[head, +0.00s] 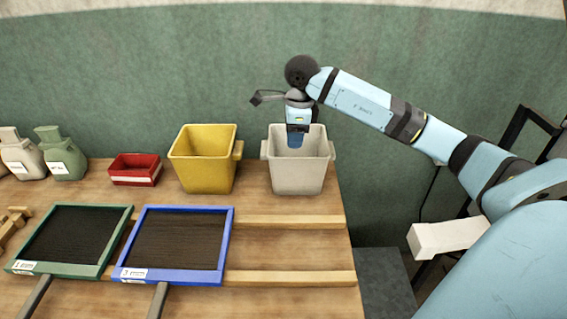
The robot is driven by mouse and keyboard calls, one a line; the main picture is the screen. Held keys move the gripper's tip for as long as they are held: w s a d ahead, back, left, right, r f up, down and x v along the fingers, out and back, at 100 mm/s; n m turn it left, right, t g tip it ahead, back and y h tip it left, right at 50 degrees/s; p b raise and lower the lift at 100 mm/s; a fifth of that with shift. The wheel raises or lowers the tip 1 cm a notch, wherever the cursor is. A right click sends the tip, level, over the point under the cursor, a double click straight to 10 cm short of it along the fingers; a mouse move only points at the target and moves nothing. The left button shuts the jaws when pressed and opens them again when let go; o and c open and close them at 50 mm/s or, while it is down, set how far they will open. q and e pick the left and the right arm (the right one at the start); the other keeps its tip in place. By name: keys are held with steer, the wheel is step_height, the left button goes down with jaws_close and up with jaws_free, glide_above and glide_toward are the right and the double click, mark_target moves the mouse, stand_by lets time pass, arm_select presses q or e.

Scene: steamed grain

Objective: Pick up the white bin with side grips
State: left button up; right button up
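The white bin (298,178) with small grips on its sides stands upright at the back right of the wooden table. My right gripper (297,142) points down over the bin's opening, at about its back rim. Its fingertips are small and partly hidden, so I cannot tell whether they are open or shut, or whether they touch the bin. My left gripper is not in view.
A yellow bin (204,165) stands close to the left of the white bin. A red tray (135,170) and bags (62,155) are farther left. Green-framed (118,238) and blue-framed (224,250) trays lie in front. Wooden rails (290,278) cross the table at right.

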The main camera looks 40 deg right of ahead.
steer(key=d+h, duration=0.1)
steer(key=d, duration=0.1)
glide_above(297, 173)
steer(key=f, duration=0.6)
steer(key=shift+s+d+f, duration=0.15)
steer(key=shift+s+f, duration=0.1)
steer(key=f, duration=0.4)
steer(key=shift+w+a+f, duration=0.25)
steer(key=shift+f, duration=0.1)
steer(key=shift+d+f, duration=0.1)
steer(key=shift+f, duration=0.45)
jaws_close()
